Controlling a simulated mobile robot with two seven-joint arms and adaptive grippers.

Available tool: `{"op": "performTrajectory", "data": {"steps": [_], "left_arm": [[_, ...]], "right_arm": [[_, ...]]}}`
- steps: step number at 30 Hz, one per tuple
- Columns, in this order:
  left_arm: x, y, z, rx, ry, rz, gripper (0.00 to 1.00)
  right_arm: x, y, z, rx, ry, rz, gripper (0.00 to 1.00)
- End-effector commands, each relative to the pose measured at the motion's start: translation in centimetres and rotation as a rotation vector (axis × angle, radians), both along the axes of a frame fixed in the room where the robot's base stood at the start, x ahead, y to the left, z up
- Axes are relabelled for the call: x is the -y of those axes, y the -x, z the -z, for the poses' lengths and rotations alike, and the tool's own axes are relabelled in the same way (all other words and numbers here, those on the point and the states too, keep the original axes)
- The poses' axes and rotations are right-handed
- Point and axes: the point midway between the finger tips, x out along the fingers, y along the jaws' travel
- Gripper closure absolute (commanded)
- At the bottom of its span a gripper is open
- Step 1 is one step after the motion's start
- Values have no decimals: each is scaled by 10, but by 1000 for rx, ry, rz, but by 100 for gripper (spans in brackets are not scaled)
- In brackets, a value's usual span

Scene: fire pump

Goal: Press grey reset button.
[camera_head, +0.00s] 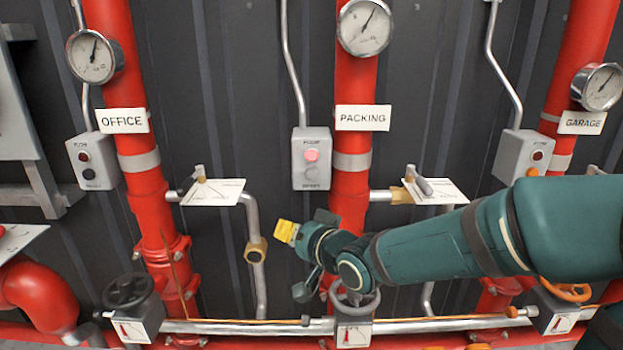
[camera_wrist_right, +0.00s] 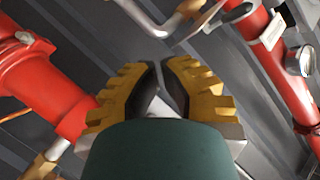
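The grey reset button (camera_head: 312,174) is the lower button on the grey box (camera_head: 299,152) beside the PACKING pipe. The pink-red light (camera_head: 311,155) above it looks lit. My right arm comes in from the right, and its gripper (camera_head: 285,232) is below and slightly left of that box, apart from it. In the right wrist view the yellow fingers of my right gripper (camera_wrist_right: 162,66) lie together at the tips, with nothing seen between them. No button shows in the wrist view. My left gripper is not in view.
Valve levers with white cards (camera_head: 213,193) (camera_head: 437,191) stick out on either side. Red pipes and a bent silver pipe (camera_head: 253,230) surround my gripper.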

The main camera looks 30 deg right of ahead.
Motion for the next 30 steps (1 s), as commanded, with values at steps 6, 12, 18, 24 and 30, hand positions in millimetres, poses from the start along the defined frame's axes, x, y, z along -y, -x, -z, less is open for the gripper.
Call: {"op": "performTrajectory", "data": {"steps": [6,12,18,24,30], "left_arm": [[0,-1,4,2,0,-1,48],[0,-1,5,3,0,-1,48],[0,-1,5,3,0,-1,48],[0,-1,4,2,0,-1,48],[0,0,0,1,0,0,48]], "right_arm": [[14,16,-55,130,1,32,100],[17,22,-69,164,-1,39,100],[17,22,-70,164,-1,39,100],[19,20,-69,163,-1,39,100],[28,5,-69,161,-2,40,100]]}}
